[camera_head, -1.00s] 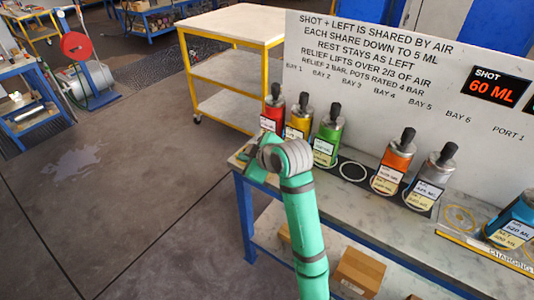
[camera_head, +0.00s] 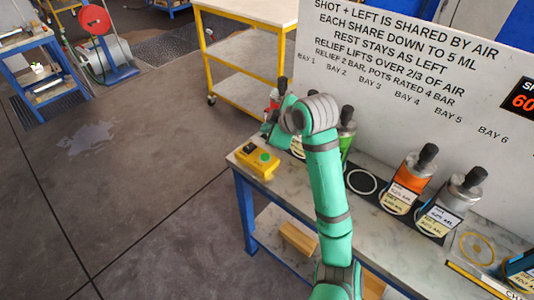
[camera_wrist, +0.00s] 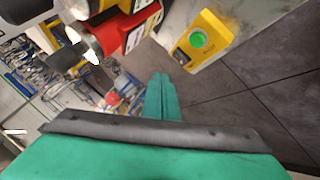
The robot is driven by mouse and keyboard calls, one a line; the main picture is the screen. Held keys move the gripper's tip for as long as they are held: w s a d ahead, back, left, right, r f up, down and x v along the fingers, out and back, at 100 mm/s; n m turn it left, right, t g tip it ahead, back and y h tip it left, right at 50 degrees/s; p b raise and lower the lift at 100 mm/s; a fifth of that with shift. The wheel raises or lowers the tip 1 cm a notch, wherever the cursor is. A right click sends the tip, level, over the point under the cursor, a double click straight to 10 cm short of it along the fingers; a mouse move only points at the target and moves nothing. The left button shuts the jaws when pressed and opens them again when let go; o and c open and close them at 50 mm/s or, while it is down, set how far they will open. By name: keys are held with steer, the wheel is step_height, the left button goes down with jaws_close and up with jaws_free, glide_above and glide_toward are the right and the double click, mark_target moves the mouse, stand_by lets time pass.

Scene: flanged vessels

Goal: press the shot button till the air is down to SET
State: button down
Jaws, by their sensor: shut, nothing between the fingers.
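The yellow button box (camera_head: 256,166) with a green button (camera_head: 264,157) sits at the near left end of the bench. The wrist view shows the same green button (camera_wrist: 198,40) to the upper right of my gripper (camera_wrist: 160,80). My gripper is shut and empty, apart from the button. In the head view my arm hides its fingers. A black display (camera_head: 524,98) is cut by the right edge; only part of its figure shows. No air gauge or SET mark can be made out in these frames.
A red pot (camera_wrist: 122,35) stands close by the gripper in the wrist view. My arm partly covers a green pot (camera_head: 346,143). Orange (camera_head: 405,187) and silver (camera_head: 457,200) pots stand further right. An empty ring (camera_head: 361,182) lies between green and orange. Open floor lies left.

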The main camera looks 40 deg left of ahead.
mark_target(267, 159)
steer(key=shift+f, duration=0.1)
steer(key=shift+f, duration=4.3)
steer(key=shift+f, duration=0.15)
steer(key=shift+f, duration=0.3)
